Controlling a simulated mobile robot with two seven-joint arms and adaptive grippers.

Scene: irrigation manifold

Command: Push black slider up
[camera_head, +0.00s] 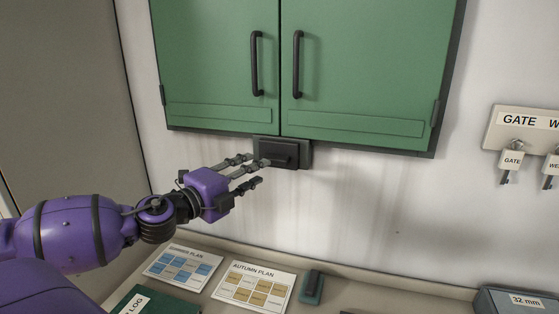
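The black slider (283,154) sits in a dark housing on the wall, just under the bottom edge of the green cabinet. My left gripper (260,172) comes in from the left with its fingers spread apart and nothing visible between them. Its upper fingertip overlaps the left part of the slider in the picture. I cannot tell whether it touches. The lower fingertip is below and left of the slider. My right gripper is not in view.
The green cabinet (220,60) has two shut doors with black handles. Below is a shelf (340,290) with plan cards (254,286), a small green-and-black item (312,287) and a grey box (515,301). Keys hang from a sign board (535,121) at the right. The wall right of the slider is clear.

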